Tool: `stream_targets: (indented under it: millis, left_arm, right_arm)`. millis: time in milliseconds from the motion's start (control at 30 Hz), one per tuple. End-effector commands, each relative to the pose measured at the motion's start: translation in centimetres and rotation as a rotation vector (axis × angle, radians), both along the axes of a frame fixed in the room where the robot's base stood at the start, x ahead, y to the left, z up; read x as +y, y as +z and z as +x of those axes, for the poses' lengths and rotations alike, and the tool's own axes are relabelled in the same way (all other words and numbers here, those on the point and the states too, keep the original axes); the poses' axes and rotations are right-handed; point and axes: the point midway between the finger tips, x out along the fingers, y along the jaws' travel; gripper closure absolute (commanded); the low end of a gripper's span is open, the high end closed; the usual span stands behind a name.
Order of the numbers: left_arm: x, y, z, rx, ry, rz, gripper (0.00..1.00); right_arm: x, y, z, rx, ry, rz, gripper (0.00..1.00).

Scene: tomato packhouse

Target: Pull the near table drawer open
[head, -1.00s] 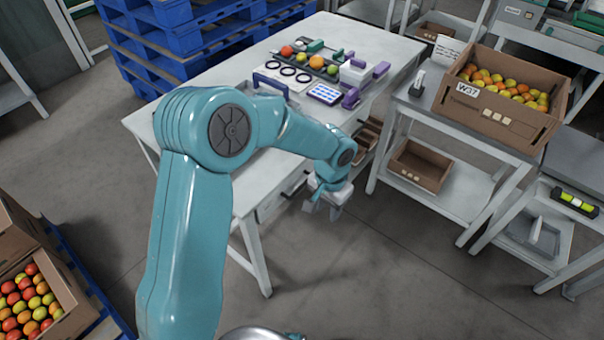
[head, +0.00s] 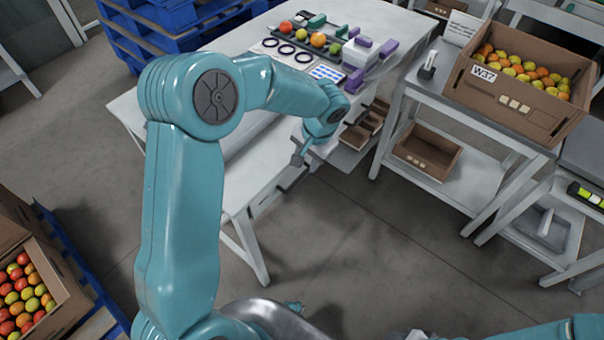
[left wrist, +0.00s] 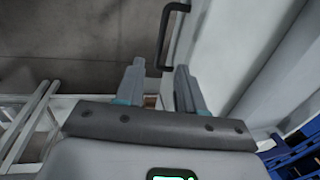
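The white table (head: 118,104) has its drawer side below the top, partly covered by my left arm and gripper in the head view. In the left wrist view a black bar handle (left wrist: 164,40) stands on the pale drawer front (left wrist: 200,35). My left gripper (head: 300,158) is beside this side of the table, below the top. In the left wrist view its two fingers (left wrist: 158,78) are apart with nothing held. The handle lies ahead of the gap between the fingertips; its lower end shows near them. I cannot tell whether they touch.
On the table top are several tomatoes (head: 318,40), black rings, a blue-and-white card (head: 327,73) and purple-handled items. A grey side table (head: 440,110) with a tomato carton (head: 548,112) stands to the right. Blue pallets (head: 165,20) stand behind. Floor is clear in front.

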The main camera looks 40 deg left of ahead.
Motion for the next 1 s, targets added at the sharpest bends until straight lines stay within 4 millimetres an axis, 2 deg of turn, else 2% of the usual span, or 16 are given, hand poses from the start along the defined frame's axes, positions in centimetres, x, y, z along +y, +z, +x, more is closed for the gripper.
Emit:
stream_targets:
  millis: [33,200,400,567,800,833,933,1000]
  left_arm:
    - [0.3,-1.4,-0.1,0.004,0.000,-0.001,0.62]
    - [1.2,-5.2,0.0,0.004,0.001,-0.001,0.62]
    - [1.9,-8.1,0.3,0.001,0.001,0.000,0.62]
    - [2.1,-9.0,0.4,-0.001,0.001,-0.001,0.62]
    - [2.2,-9.0,0.5,-0.001,0.001,0.000,0.62]
    - [2.2,-9.0,0.5,-0.001,0.001,0.000,0.65]
    - [2.2,-9.0,0.5,-0.001,0.001,0.000,0.98]
    - [2.2,-9.0,0.5,-0.001,0.001,0.000,1.00]
  right_arm:
    - [0.0,-0.2,0.0,0.000,0.000,0.000,0.57]
    - [0.0,-0.5,0.0,0.000,0.000,0.000,0.57]
    - [0.0,-0.7,0.0,0.000,0.000,0.000,0.57]
    - [0.0,-0.7,0.0,0.000,0.000,0.000,0.57]
    - [0.0,-0.7,0.0,0.000,0.000,0.000,0.57]
    - [0.0,-0.7,0.0,0.000,0.000,0.000,0.57]
    - [0.0,-0.7,0.0,0.000,0.000,0.000,0.57]
    - [0.0,-0.7,0.0,0.000,0.000,0.000,0.57]
